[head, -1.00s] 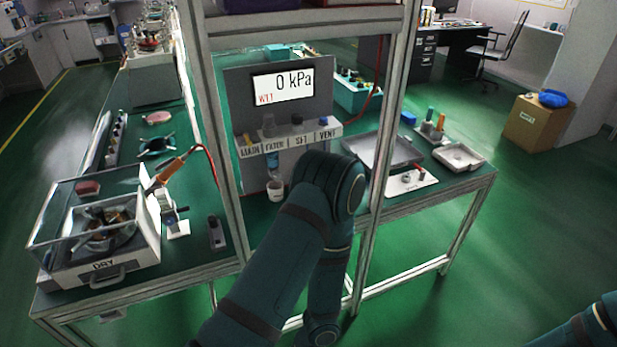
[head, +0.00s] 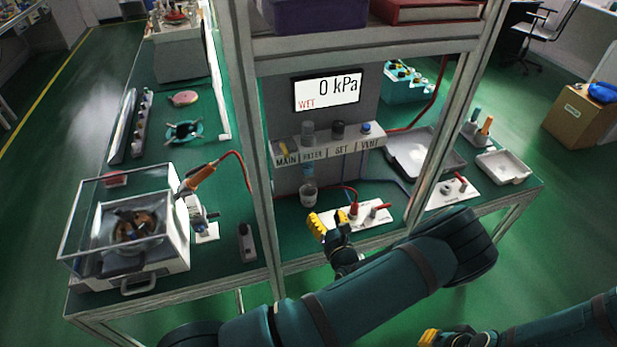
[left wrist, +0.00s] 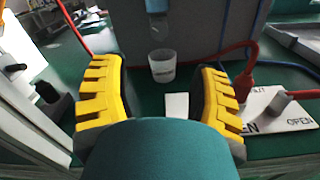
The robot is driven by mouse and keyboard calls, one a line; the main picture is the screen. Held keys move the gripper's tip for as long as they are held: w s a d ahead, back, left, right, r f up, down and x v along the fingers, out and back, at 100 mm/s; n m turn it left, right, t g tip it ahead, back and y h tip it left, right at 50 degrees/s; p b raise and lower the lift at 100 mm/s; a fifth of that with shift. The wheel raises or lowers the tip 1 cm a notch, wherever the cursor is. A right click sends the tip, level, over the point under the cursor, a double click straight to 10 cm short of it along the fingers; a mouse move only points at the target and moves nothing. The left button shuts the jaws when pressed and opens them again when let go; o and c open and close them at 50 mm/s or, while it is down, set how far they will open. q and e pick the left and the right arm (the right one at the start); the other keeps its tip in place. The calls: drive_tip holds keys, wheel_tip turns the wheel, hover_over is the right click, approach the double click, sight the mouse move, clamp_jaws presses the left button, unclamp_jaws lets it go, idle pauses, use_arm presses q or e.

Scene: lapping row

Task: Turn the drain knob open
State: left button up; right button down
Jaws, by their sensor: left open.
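The filter bowl (head: 308,170) hangs under the FILTER label of the grey panel (head: 335,146). A white cup (head: 308,193) stands on the bench below it; the cup also shows in the left wrist view (left wrist: 162,66). I cannot make out a separate drain knob at the bowl's lower end. My left gripper (head: 328,222) is open and empty, in front of the cup and to its lower right in the head view. In the left wrist view the cup shows beyond the gap between its yellow fingers (left wrist: 160,92). My right gripper (head: 432,338) is partly visible at the bottom edge.
A white plate (head: 345,215) with a red plug (head: 354,208) and a lever lies beside the left gripper; OPEN shows on it in the wrist view. A frame post (head: 255,150) stands left of the panel. The display (head: 328,90) reads 0 kPa and WET.

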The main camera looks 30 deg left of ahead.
sight(312, 186)
use_arm(q)
drive_tip(key=x, duration=1.3)
drive_tip(key=shift+w+a+b, duration=0.1)
drive_tip(key=shift+a+b, duration=0.1)
drive_tip(key=shift+b, duration=0.15)
drive_tip(key=shift+o, duration=0.2)
clamp_jaws()
